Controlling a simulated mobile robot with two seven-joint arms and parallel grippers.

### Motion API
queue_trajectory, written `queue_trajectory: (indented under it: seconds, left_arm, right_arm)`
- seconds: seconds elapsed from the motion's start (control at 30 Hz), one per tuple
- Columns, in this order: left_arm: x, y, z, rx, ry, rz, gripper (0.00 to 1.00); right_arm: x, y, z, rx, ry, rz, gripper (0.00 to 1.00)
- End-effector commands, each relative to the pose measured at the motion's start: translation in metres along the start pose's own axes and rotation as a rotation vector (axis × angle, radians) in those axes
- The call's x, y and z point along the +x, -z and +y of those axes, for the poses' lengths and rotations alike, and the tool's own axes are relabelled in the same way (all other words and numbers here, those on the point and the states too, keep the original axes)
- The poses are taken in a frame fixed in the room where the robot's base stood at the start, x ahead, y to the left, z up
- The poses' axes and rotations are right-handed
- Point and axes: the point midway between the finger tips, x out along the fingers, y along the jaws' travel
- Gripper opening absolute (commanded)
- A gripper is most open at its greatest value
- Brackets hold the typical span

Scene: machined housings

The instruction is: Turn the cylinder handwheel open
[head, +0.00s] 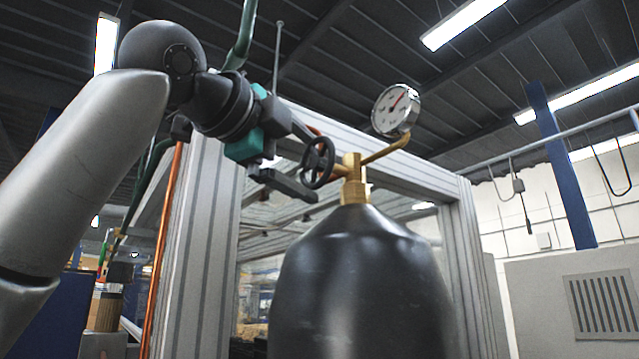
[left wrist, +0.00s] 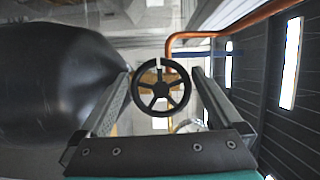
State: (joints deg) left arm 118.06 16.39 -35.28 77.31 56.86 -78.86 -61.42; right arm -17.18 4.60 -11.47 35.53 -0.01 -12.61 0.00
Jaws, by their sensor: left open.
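The black spoked handwheel (head: 318,162) sits on the left side of the brass valve (head: 353,180) on top of the dark gas cylinder (head: 360,285). My left gripper (head: 312,172) is open at the handwheel, one finger above and one below it in the head view. In the left wrist view the handwheel (left wrist: 161,88) faces the camera between the two spread fingers (left wrist: 160,85), with a gap visible on each side. Whether a finger touches the rim I cannot tell. A round pressure gauge (head: 396,109) is on the valve's right branch. My right gripper is not in view.
A grey aluminium frame (head: 209,250) stands behind and left of the cylinder. An orange-copper pipe (head: 166,250) runs along its left post. A blue post (head: 560,165) and a vented grey cabinet (head: 575,300) are at the right.

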Motion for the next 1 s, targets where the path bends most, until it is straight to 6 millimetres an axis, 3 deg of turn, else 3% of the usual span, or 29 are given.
queue_trajectory:
  seconds: [0.2,0.4,0.6,1.0]
  left_arm:
    - [-0.054,0.000,0.003,0.000,0.003,-0.001,1.00]
    - [-0.087,0.000,0.001,-0.001,0.000,-0.001,1.00]
    - [-0.099,-0.001,0.001,-0.001,-0.002,-0.001,1.00]
    - [-0.099,-0.001,0.001,-0.002,-0.002,-0.001,1.00]
  right_arm:
    - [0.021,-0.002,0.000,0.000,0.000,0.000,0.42]
    - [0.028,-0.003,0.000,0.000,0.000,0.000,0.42]
    - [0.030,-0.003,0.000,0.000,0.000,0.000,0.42]
    - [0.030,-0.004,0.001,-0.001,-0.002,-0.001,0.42]
